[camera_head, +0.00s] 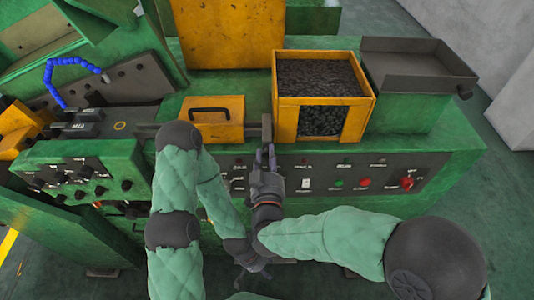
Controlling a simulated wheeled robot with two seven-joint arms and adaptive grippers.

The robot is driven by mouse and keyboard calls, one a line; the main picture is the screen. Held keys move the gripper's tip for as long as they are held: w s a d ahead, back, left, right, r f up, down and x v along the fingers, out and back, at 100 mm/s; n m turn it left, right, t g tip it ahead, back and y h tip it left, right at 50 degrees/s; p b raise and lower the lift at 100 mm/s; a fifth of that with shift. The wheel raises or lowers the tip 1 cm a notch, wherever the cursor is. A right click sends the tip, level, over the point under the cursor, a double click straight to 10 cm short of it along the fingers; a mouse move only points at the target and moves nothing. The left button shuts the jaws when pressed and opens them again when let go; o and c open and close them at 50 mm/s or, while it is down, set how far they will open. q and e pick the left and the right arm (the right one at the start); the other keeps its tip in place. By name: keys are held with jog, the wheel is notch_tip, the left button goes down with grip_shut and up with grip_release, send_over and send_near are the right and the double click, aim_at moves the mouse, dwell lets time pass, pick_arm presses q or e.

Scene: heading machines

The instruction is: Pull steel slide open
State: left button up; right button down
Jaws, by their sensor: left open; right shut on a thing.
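The steel slide (267,126) shows as a narrow dark grey plate at the front of the green machine, between the small yellow cover and the yellow bin. My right gripper (265,154) is just below it, pointing away from me, with its fingers shut on the slide's near end. The exact contact is small and partly hidden by the fingers. My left gripper (252,264) hangs lower, in front of the machine, open and apart from the slide. It is partly hidden by my arms.
A yellow bin (323,101) full of dark small parts stands right of the slide, with an empty grey tray (418,62) beyond. The yellow cover (212,104) with a black handle is to the left. A control panel (385,176) with buttons lies below. Floor at right is clear.

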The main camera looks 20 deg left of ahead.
jog(key=c, duration=0.9)
grip_release()
jog(key=shift+r, duration=0.4)
jog(key=shift+s+d, duration=0.1)
jog(key=shift+s, duration=0.15)
jog(key=shift+w+f, duration=0.1)
jog(key=shift+f, duration=0.05)
jog(key=v, duration=1.2)
